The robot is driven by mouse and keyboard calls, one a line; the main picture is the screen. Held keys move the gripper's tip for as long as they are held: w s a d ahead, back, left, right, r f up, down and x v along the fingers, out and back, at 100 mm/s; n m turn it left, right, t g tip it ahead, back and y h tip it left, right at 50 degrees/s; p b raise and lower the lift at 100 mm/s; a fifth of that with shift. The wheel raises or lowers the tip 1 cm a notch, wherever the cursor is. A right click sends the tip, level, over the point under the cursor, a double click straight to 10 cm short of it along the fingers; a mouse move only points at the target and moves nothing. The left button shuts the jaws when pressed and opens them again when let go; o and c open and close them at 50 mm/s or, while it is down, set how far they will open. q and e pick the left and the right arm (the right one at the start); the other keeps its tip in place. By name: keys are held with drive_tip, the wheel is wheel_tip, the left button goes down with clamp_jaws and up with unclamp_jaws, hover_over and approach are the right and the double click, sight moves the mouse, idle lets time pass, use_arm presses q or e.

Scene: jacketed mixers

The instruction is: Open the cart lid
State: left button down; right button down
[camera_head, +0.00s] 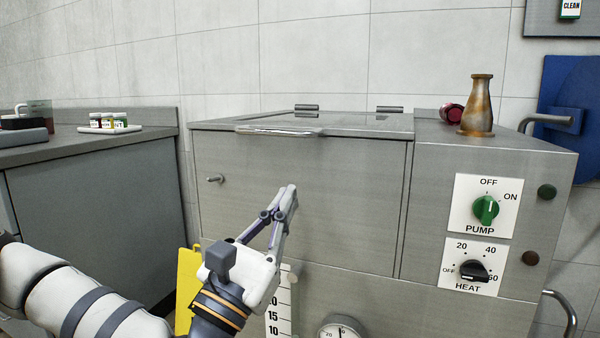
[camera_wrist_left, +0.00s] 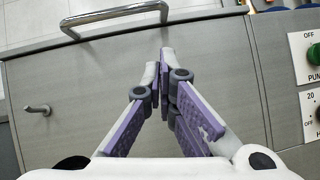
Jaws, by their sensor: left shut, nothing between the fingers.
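The cart lid (camera_head: 350,122) is a flat grey metal panel on top of the steel cart (camera_head: 300,170), lying closed, with two hinges at its back edge. Its bar handle (camera_head: 278,131) runs along the front edge and also shows at the top of the left wrist view (camera_wrist_left: 115,14). My left gripper (camera_head: 290,192) is shut and empty, in front of the cart's front panel and below the handle, apart from it. In the left wrist view the closed fingertips (camera_wrist_left: 165,55) point towards the lid's front edge. My right gripper is not in view.
A control panel with a green pump knob (camera_head: 486,209) and a black heat knob (camera_head: 474,271) is on the right. A brown vase (camera_head: 478,106) and a red item (camera_head: 452,113) stand on the cart's right top. A counter (camera_head: 90,140) with jars is at left.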

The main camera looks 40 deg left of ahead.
sight(321, 134)
use_arm(q)
drive_tip(key=w+r, duration=0.1)
drive_tip(key=r, duration=0.1)
drive_tip(key=w+r, duration=0.1)
drive_tip(key=w+r+p, duration=0.1)
drive_tip(key=r, duration=0.1)
drive_tip(key=shift+w+d+r, duration=0.2)
drive_tip(key=shift+d+r, duration=0.05)
drive_tip(key=shift+r, duration=0.05)
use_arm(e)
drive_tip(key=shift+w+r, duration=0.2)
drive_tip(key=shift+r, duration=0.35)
